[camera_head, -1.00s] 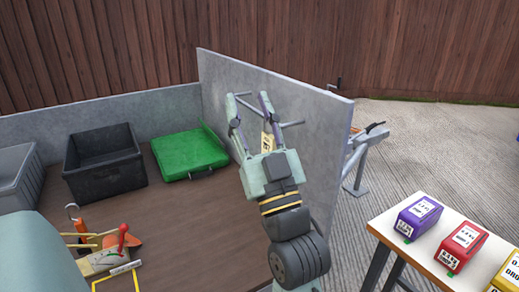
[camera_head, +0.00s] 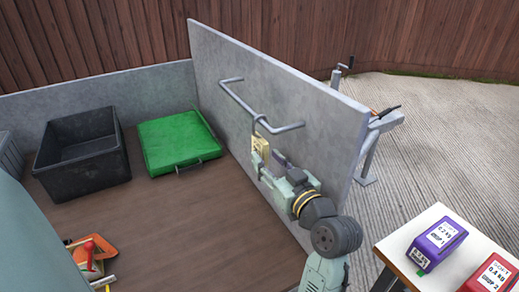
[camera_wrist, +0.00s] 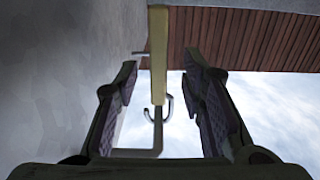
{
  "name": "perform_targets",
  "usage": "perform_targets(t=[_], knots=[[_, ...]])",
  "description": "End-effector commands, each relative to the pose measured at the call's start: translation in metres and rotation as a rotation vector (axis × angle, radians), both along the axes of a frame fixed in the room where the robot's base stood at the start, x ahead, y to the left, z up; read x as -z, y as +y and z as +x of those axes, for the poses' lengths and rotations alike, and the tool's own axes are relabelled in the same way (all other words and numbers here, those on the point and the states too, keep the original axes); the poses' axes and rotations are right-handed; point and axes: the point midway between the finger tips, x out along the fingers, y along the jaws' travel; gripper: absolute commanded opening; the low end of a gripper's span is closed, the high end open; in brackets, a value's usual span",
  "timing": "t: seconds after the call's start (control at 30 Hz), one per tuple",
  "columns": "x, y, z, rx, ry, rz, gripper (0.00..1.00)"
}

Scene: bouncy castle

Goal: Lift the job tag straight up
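The job tag (camera_head: 261,146) is a small pale yellow plate hanging by a hook from a grey rail (camera_head: 240,106) on the grey side panel. In the wrist view, the tag (camera_wrist: 158,50) shows edge-on as a narrow yellow strip, with its metal hook (camera_wrist: 159,106) below it in the picture. My gripper (camera_head: 268,158) is beside the panel, just below and around the tag in the head view. In the wrist view, my gripper (camera_wrist: 159,72) is open, one finger on each side of the tag, with a gap on both sides.
The grey side panel (camera_head: 290,85) stands close to my gripper. A black crate (camera_head: 82,165) and a green case (camera_head: 178,142) sit on the brown bed. A white table (camera_head: 412,268) with a purple box (camera_head: 439,243) and a red box (camera_head: 490,278) stands outside the panel.

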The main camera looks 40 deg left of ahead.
Motion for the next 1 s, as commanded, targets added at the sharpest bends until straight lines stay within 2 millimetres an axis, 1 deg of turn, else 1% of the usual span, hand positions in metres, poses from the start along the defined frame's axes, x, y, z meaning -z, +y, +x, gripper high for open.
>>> perform_targets(t=[0.2,0.3,0.4,0.6,0.67,1.0], knots=[[-0.001,0.030,0.012,-0.004,0.003,-0.001,0.37],[-0.001,0.041,0.017,-0.002,0.001,0.000,0.37],[0.000,0.046,0.019,0.000,0.000,-0.001,0.37],[0.001,0.046,0.020,0.001,0.000,0.000,0.37],[0.001,0.046,0.020,0.001,0.000,0.000,0.33],[0.001,0.045,0.020,0.001,0.000,0.000,0.11]])
